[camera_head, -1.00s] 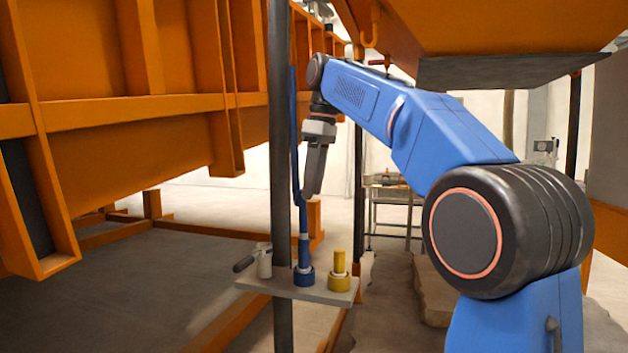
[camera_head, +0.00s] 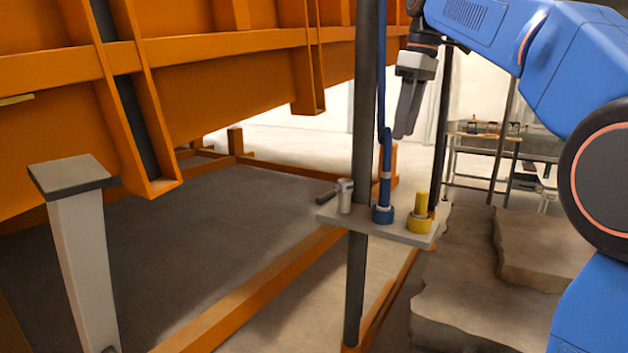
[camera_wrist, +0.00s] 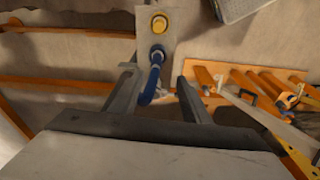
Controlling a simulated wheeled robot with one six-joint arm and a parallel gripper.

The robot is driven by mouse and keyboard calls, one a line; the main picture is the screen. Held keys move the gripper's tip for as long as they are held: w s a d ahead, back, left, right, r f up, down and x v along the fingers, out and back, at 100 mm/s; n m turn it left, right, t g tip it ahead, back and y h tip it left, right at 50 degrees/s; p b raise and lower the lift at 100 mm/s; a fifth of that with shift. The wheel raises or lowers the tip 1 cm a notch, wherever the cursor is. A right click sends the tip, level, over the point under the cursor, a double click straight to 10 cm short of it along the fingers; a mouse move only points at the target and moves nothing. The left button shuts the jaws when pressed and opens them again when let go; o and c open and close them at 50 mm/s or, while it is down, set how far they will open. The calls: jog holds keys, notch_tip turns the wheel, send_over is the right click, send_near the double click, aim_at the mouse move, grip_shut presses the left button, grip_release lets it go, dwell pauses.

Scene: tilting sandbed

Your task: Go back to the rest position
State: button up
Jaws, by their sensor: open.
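My gripper (camera_head: 402,133) hangs from my blue arm, fingers pointing down, in the upper right of the head view. It is above the small grey shelf and apart from the fittings on it. In the wrist view my gripper (camera_wrist: 157,76) has its two fingers spread with nothing held between them. The blue hose with its blue fitting (camera_head: 383,213) appears beyond and between the fingers, lower down. The yellow fitting (camera_head: 420,222) stands to its right on the shelf (camera_head: 400,234).
A dark post (camera_head: 360,270) carries the shelf, with a light valve (camera_head: 345,197) at its left end. A large orange frame (camera_head: 220,60) fills the upper left. A pale pedestal (camera_head: 82,260) stands at left. Stone slabs (camera_head: 540,245) lie right. Bare floor shows left of the post.

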jog(key=s+d+f+m+t, duration=0.1)
jog(key=s+f+m, duration=0.2)
jog(key=s+f, duration=0.7)
jog(key=s+d+f+m+t, duration=0.1)
jog(key=s+d+f+m, duration=0.1)
jog(key=s+f, duration=0.8)
jog(key=s+d+f+m+t+h, duration=0.1)
jog(key=s+f+m, duration=0.4)
jog(key=s+f, duration=0.5)
notch_tip(320, 180, down, 9)
jog(key=shift+d+t, duration=0.3)
